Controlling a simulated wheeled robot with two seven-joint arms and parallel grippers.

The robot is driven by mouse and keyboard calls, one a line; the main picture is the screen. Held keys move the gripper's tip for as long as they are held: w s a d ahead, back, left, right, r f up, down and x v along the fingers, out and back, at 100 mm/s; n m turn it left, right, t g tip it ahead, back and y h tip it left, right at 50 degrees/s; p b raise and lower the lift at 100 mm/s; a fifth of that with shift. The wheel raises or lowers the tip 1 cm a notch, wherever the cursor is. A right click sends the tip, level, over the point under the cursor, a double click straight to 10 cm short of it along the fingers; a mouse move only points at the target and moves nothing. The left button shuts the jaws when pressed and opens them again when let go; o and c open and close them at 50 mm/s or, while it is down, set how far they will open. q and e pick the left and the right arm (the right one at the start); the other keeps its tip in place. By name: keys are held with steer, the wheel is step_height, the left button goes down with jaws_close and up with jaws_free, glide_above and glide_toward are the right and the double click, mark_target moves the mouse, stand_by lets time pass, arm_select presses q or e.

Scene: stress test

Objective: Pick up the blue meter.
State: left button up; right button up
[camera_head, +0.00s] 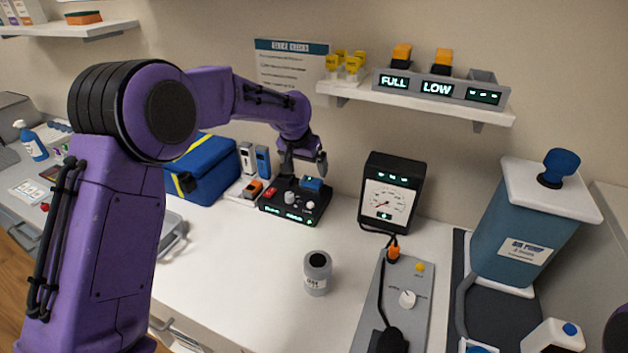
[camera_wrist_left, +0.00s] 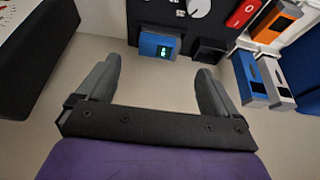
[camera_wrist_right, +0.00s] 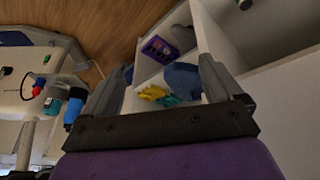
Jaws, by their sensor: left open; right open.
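A small blue meter (camera_head: 312,184) with a lit display sits in the black console (camera_head: 292,215) on the counter. It also shows in the left wrist view (camera_wrist_left: 158,47), beyond and between the spread fingers. My left gripper (camera_head: 303,168) is open and empty, just above and behind the blue meter, apart from it. An orange unit (camera_head: 253,189) lies left of the console, near upright white (camera_head: 246,158) and blue-and-white (camera_head: 263,160) units. My right gripper (camera_wrist_right: 165,65) is open and empty in the right wrist view, away from the console.
A blue case (camera_head: 200,165) stands left of the console. A black gauge box (camera_head: 391,192) stands to its right. A grey canister (camera_head: 317,272) is in front, with bare counter around it. A shelf (camera_head: 415,100) overhangs the back. A large blue-grey container (camera_head: 520,235) is at the right.

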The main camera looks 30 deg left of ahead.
mark_target(311, 180)
arm_select(q)
steer(key=p+x, duration=0.1)
steer(key=x, duration=0.5)
steer(key=shift+w+f+p, duration=0.2)
steer(key=shift+p, duration=0.2)
steer(key=shift+w+f, duration=0.1)
steer(key=shift+f, duration=0.15)
steer(key=c, duration=1.1)
